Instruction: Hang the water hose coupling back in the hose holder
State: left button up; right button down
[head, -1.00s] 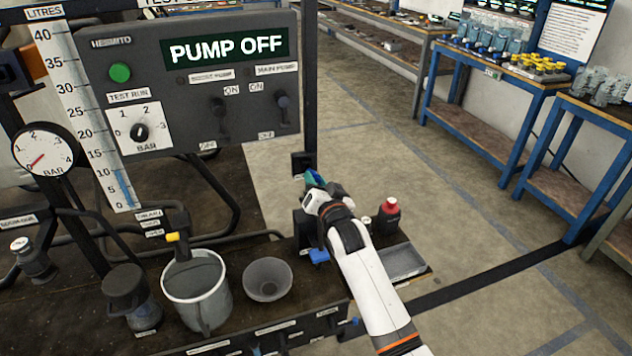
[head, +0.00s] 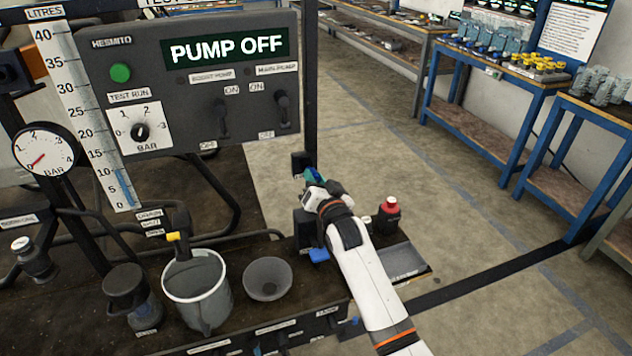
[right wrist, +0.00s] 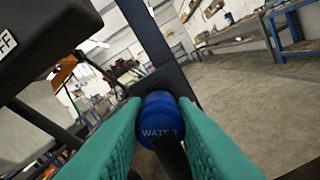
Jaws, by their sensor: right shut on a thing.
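My right gripper (head: 314,178) is beside the dark post at the right end of the test bench, next to a black holder block (head: 301,161). In the right wrist view its green fingers (right wrist: 160,135) are shut on the blue water hose coupling (right wrist: 159,120), which is marked "WATER". The black holder (right wrist: 163,79) is right behind the coupling in that view. I cannot tell whether the coupling touches it or sits in it. In the head view the gripper mostly hides the coupling. My left gripper is not in view.
The control panel (head: 190,80) reads "PUMP OFF". On the bench are a grey bucket (head: 198,295), a grey bowl (head: 268,279), a red-capped bottle (head: 388,214) and a shallow tray (head: 403,261). Open floor (head: 460,215) lies to the right.

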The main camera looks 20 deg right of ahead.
jog(key=shift+w+b, duration=0.35)
jog(key=shift+w, duration=0.75)
jog(key=c, duration=1.1)
grip_release()
jog(key=shift+s, duration=0.2)
jog(key=s, duration=1.1)
jog(key=shift+s+d, duration=0.2)
jog(key=shift+s, duration=0.2)
